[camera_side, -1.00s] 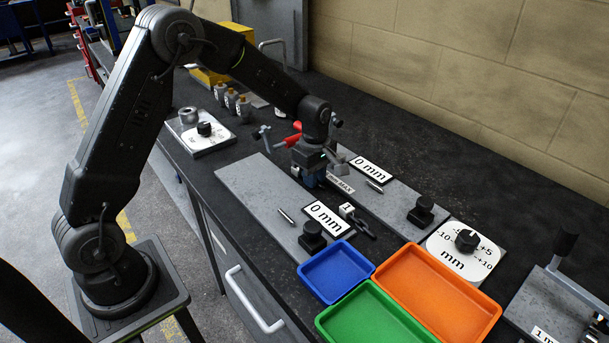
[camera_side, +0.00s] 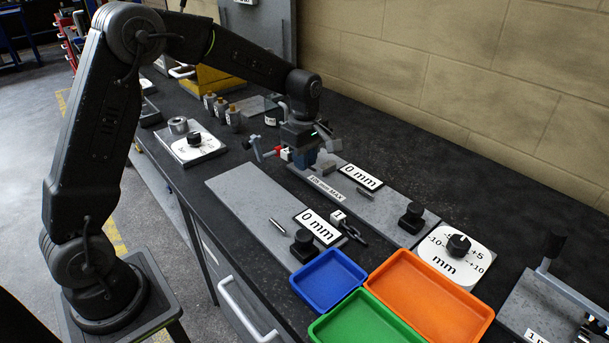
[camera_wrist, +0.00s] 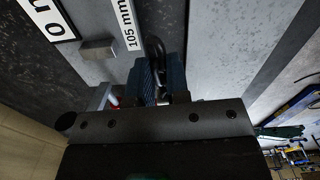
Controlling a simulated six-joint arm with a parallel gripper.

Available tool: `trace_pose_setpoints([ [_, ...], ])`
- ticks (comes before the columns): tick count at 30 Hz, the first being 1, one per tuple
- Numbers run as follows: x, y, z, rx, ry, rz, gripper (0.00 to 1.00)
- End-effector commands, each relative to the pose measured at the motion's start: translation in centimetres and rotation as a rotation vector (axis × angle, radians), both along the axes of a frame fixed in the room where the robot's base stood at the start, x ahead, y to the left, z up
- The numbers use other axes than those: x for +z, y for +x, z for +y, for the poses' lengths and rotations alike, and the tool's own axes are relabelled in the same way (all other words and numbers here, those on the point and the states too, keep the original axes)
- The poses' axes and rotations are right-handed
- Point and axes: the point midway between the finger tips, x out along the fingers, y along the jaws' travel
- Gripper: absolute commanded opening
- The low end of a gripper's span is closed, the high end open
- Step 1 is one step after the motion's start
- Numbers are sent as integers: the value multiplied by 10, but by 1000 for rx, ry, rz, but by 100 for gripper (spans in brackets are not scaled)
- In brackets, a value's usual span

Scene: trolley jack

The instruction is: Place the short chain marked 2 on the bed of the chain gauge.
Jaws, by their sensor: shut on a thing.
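My gripper (camera_side: 303,160) is above the back-left end of the far gauge plate (camera_side: 385,207), which bears a "105 mm MAX" strip and a "0 mm" label (camera_side: 360,177). In the wrist view its blue jaws are shut on a dark chain (camera_wrist: 156,50); some links show above the jaws. I cannot read a number on this chain. A small red and white piece (camera_side: 285,154) shows left of the gripper; what it belongs to is unclear. Another chain, with a white tag marked 1 (camera_side: 338,216), lies beside the near plate's "0 mm" label (camera_side: 317,226).
The near plate (camera_side: 240,191) lies in front, with a black knob (camera_side: 303,243). Blue (camera_side: 328,280), green (camera_side: 368,319) and orange (camera_side: 430,299) trays stand at the front right. A white mm dial (camera_side: 455,262) is right of the far plate. Several small bottles stand behind.

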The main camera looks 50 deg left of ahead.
Motion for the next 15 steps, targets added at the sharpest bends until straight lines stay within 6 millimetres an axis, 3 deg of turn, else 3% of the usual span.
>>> trace_pose_setpoints([
  [7,47,1,0,0,0,-6,0],
  [15,136,1,0,0,1,-8,0],
])
